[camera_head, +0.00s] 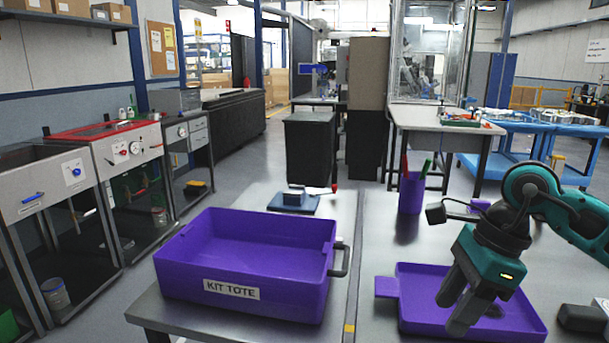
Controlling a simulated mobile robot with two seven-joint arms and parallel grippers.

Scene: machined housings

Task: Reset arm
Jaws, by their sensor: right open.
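My right gripper (457,304) comes in from the right on a teal and dark arm. It points down over a shallow purple tray (418,290) on the right-hand table. Its grey fingers are apart, with nothing visible between them. Part of the tray is hidden behind the gripper. My left gripper is out of view. A deep purple tote (230,289) labelled "KIT TOTE" stands on the left-hand table and looks empty inside.
A purple cup (411,193) with pens stands behind the tray. A small blue plate with a dark block (294,199) lies behind the tote. A dark object (583,319) sits at the right front. The tabletop (380,240) between tote and tray is clear.

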